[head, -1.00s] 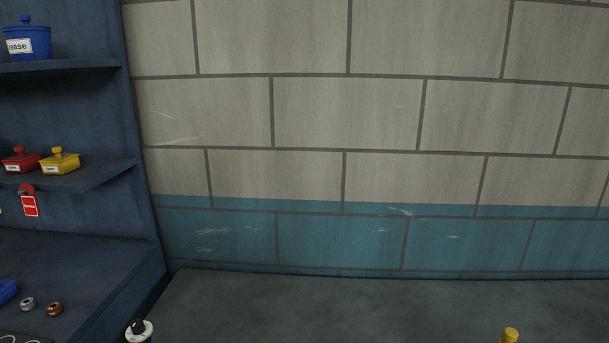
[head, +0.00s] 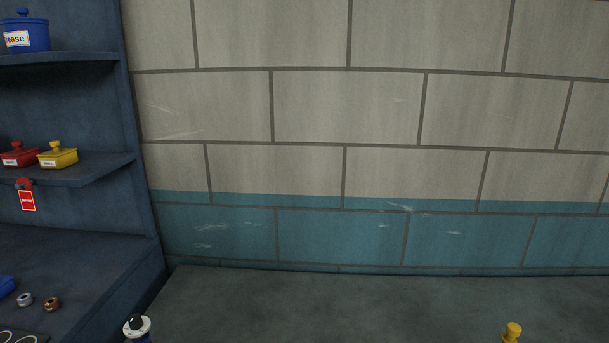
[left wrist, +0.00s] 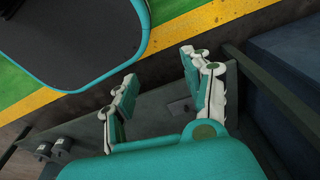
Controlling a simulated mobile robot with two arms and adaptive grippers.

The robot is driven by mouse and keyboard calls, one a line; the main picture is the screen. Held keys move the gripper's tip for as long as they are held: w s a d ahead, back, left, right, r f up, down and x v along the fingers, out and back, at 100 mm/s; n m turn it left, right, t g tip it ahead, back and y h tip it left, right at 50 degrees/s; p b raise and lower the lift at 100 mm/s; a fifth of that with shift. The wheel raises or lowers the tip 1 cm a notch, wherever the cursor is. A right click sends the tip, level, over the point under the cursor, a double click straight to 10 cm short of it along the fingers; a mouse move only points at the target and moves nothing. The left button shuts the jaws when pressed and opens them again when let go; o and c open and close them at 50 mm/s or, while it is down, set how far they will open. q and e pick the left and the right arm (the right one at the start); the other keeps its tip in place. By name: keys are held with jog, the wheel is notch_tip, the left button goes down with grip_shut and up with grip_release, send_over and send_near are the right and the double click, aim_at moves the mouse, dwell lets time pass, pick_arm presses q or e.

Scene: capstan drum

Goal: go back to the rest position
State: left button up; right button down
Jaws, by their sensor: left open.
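My left gripper (left wrist: 158,88) shows in the left wrist view with its two fingers spread apart. It is open, and nothing is between the fingers. Below it are a grey surface and a yellow floor stripe (left wrist: 180,38). No gripper shows in the head view, and my right gripper is in neither view.
A dark blue shelf unit (head: 75,170) stands at the left, with a blue pot (head: 24,35), a red box (head: 18,156), a yellow box (head: 58,157) and a red tag (head: 27,200). A grey bench (head: 330,305) runs along the block wall, its visible middle clear. A yellow knob (head: 512,331) is at right.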

pick_arm(q)
jog(key=s+a+f, duration=0.1)
jog(key=s+f, duration=0.2)
jog(key=s, duration=0.3)
jog(key=shift+s+a+f, duration=0.2)
jog(key=shift+s+f, duration=0.1)
jog(key=shift+f, duration=0.1)
